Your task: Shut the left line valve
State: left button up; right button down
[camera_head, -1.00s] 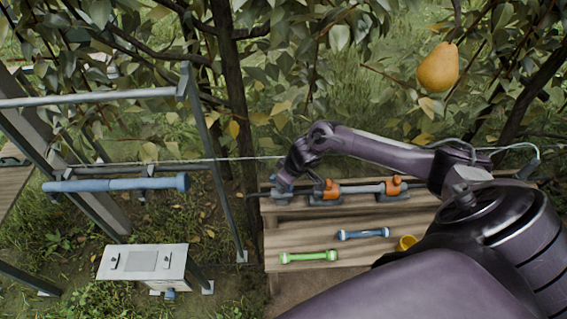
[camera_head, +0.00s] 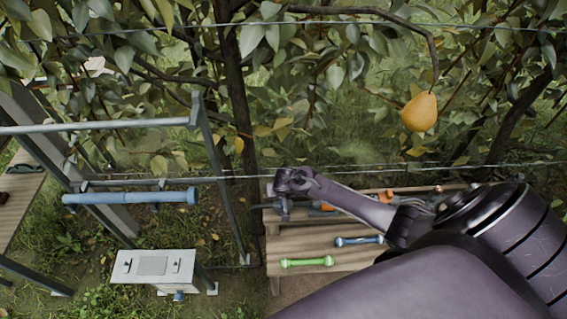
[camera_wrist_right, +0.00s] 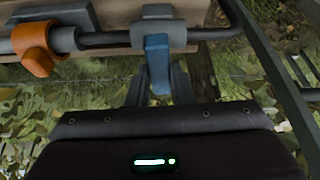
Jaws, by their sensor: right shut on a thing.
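The line on the wooden bench (camera_head: 315,256) carries orange valve parts, the left one (camera_head: 322,207) and the right one (camera_head: 388,195), partly behind my right arm. In the right wrist view, one orange handle (camera_wrist_right: 34,52) sits on the grey pipe at the upper left. A blue lever (camera_wrist_right: 157,58) hangs from a grey bracket on the same pipe. My right gripper (camera_wrist_right: 160,88) is shut on this lever, with a finger on each side. In the head view my right gripper (camera_head: 283,208) is at the left end of the line, small and dark. My left gripper is not in view.
A green-ended tool (camera_head: 307,262) and a blue one (camera_head: 359,240) lie on the bench. A grey box (camera_head: 153,267) and a blue tube on a metal frame (camera_head: 130,197) stand to the left. A pear (camera_head: 419,112) hangs above; wires cross the view.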

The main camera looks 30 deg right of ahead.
jog(key=shift+w+m+h, duration=0.1)
jog(key=shift+m+h, duration=0.2)
jog(key=shift+m, duration=0.2)
jog(key=c, duration=1.3)
grip_release()
jog(key=shift+v, duration=3.95)
jog(key=shift+d, duration=0.1)
